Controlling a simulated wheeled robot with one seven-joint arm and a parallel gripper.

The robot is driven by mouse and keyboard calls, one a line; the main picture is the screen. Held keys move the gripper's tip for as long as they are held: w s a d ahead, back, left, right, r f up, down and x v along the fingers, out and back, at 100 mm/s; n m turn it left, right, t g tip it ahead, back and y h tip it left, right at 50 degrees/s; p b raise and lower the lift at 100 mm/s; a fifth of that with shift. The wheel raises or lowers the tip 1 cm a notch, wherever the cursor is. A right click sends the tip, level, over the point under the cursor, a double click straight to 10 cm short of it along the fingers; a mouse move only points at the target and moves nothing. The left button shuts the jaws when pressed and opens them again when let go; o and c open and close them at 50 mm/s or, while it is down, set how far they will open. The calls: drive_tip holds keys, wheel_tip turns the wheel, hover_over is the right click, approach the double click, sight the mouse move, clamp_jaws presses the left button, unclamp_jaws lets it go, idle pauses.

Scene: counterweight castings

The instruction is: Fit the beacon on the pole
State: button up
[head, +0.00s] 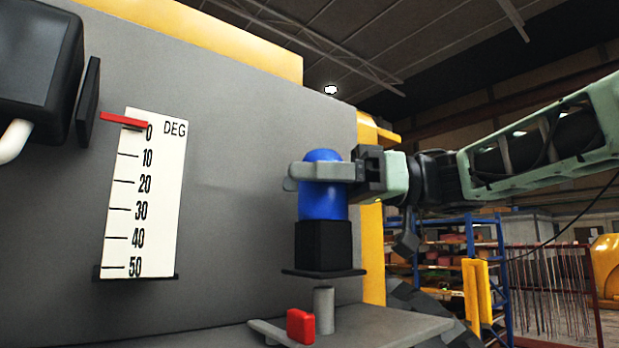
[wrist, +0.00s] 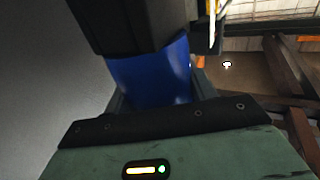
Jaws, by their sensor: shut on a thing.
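The beacon (head: 323,205) has a blue dome on a black square base with a thin flange at its bottom. My gripper (head: 322,172) is shut around the blue dome and holds the beacon upright. The blue part also shows between the fingers in the wrist view (wrist: 152,75). The pole (head: 324,310) is a short grey post below the beacon's flange. The flange seems just above or at the pole's top; I cannot tell whether they touch. A red lever (head: 300,326) sits at the pole's foot, to its left.
A grey casting wall (head: 230,200) stands close behind the beacon, with a degree scale (head: 143,200) and red pointer. A grey ledge (head: 385,328) carries the pole. A black box (head: 38,60) is at upper left. Blue shelving (head: 470,250) stands far right.

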sight(310, 231)
drive_tip(key=shift+f+b, duration=1.75)
drive_tip(key=shift+f, duration=1.35)
drive_tip(key=o, duration=1.3)
drive_tip(key=shift+c, duration=0.2)
drive_tip(key=shift+f, duration=0.1)
drive_tip(key=w+d+b, duration=0.2)
drive_tip(key=d+b, duration=0.3)
drive_tip(key=d, duration=1.2)
drive_tip(key=shift+d, duration=0.2)
